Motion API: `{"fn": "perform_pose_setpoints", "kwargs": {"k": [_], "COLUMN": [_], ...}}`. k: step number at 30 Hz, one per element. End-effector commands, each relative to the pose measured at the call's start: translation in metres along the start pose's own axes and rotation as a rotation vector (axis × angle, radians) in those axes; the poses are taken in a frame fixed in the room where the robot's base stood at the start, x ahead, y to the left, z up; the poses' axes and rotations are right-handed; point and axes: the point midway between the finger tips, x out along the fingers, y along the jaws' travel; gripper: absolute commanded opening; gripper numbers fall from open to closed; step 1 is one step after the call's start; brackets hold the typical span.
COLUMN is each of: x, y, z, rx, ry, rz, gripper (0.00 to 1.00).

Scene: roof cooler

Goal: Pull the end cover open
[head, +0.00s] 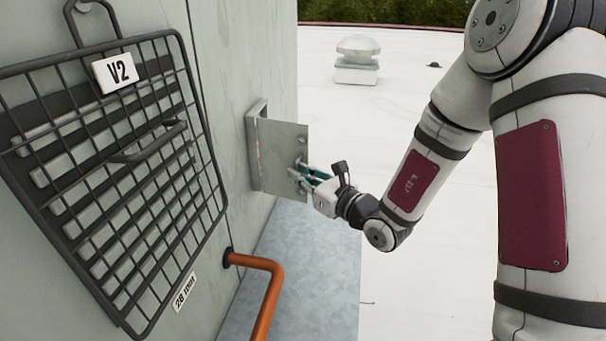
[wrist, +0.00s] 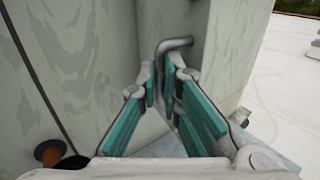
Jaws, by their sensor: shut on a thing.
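The end cover (head: 283,150) is a flat grey-green panel on the cooler's end wall. It stands out from its raised frame (head: 254,150) at an angle, so it is at least partly open. Its handle is a bent grey metal bar, seen in the wrist view (wrist: 176,43). My gripper (head: 303,174) is at the outer lower part of the cover, shut on the handle. In the wrist view, the green finger pads of my gripper (wrist: 163,90) lie on both sides of the bar. The opening behind the cover is mostly hidden.
A black wire grille (head: 108,240) with a V2 label hangs on the wall at left. An orange pipe (head: 262,264) comes out of the wall below the cover. A galvanized sheet (head: 305,270) lies beneath.

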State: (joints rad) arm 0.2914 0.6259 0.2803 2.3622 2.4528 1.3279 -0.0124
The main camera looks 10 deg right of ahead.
Motion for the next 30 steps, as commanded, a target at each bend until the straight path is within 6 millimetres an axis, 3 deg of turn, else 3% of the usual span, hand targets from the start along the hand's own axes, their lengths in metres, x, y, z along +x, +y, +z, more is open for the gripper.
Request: {"fn": "perform_pose_setpoints", "kwargs": {"k": [3,6,23,30], "x": [0.006,0.005,0.000,-0.031], "y": [0.005,0.005,0.000,-0.001], "z": [0.009,0.009,0.007,0.005], "rx": [-0.010,-0.009,-0.006,-0.004], "ry": [-0.024,-0.024,-0.018,-0.013], "rz": [0.016,0.015,0.003,-0.001], "gripper": [0.00,0.27,0.27,0.27]}}
